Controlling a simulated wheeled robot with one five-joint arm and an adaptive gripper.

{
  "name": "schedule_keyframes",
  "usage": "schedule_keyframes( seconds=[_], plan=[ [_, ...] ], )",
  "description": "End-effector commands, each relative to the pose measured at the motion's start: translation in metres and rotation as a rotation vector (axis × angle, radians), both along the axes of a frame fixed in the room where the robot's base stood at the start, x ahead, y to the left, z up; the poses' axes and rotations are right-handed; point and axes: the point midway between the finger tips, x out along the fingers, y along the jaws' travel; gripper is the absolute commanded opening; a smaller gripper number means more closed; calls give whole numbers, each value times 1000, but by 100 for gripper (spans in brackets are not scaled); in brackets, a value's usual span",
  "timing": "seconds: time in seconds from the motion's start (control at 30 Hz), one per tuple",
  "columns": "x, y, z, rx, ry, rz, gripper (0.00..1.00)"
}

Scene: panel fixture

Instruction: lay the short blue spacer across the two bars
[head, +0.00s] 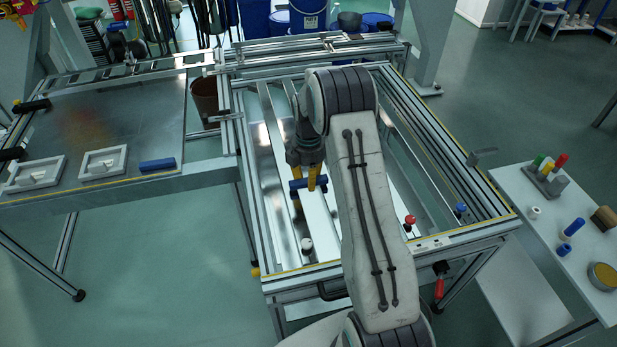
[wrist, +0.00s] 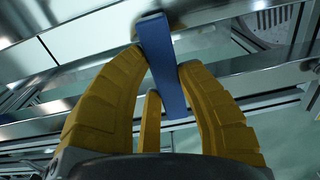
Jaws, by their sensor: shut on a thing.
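My gripper (head: 309,181), with yellow fingers, is shut on a short blue spacer (head: 297,186) above the open panel fixture. In the wrist view the blue spacer (wrist: 163,62) sits between the yellow fingers and sticks out past them at both ends. Below it, shiny metal bars run across the wrist view, one of them (wrist: 235,67) behind the spacer. In the head view a long metal bar (head: 266,170) runs along the left inside of the fixture. My arm hides part of the fixture. I cannot tell whether the spacer touches a bar.
Another blue block (head: 157,165) lies on the left table (head: 130,120) beside two white framed handles. A red knob (head: 410,220) and a blue knob (head: 461,208) stand at the fixture's front right. A white side table (head: 530,222) holds coloured pegs and cylinders.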

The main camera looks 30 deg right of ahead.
Motion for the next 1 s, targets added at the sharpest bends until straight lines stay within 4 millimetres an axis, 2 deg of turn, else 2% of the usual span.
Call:
schedule_keyframes(
  seconds=[0.67,0.7,0.93,1.0],
  plan=[
    [0,0,-12,0,0,0,0],
    [0,0,-11,0,0,0,35],
    [0,0,-11,0,0,0,55],
    [0,0,-11,0,0,0,57]
  ],
)
